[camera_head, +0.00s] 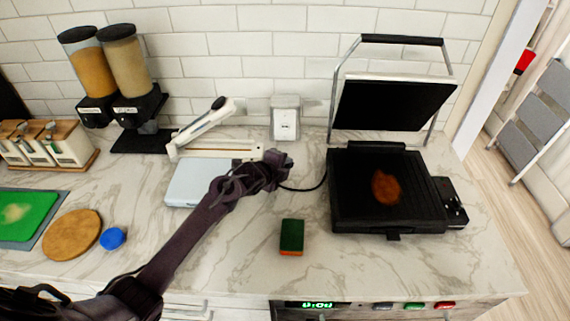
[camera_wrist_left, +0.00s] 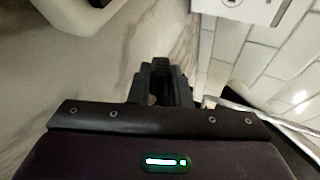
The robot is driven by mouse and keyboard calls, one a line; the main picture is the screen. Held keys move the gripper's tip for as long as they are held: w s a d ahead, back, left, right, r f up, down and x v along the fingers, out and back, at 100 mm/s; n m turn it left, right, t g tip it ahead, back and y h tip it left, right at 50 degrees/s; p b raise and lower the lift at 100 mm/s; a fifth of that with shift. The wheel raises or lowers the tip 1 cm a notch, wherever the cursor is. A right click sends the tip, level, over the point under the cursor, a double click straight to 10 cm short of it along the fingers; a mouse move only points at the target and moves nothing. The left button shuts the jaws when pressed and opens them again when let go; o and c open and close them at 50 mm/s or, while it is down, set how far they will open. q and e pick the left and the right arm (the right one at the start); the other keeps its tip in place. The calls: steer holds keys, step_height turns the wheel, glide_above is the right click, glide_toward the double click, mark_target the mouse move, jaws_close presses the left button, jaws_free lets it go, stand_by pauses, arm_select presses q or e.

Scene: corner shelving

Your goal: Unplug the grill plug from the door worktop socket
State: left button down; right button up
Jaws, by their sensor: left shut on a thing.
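The socket (camera_head: 285,125) is a pale box with a white face, standing at the tiled wall behind the worktop. Part of its face shows at the top of the left wrist view (camera_wrist_left: 250,8). My left gripper (camera_head: 282,160) is in front of and below the socket, apart from it in the wrist view. It is shut on the dark grill plug (camera_wrist_left: 160,66), which is mostly hidden by the fingers. The black cable (camera_head: 307,187) runs from my gripper to the open black grill (camera_head: 350,200). A brown piece of food (camera_head: 385,187) lies on the grill plate. My right gripper is not in view.
A white slicer-like device (camera_head: 195,180) with a raised arm stands left of my gripper. A green and orange sponge (camera_head: 291,236) lies in front. Two dispensers (camera_head: 115,75) stand at the back left.

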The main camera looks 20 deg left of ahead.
arm_select(q)
steer(key=shift+f, duration=0.3)
steer(key=c, duration=1.3)
jaws_free()
steer(key=shift+o, duration=0.2)
steer(key=shift+s+f, duration=0.1)
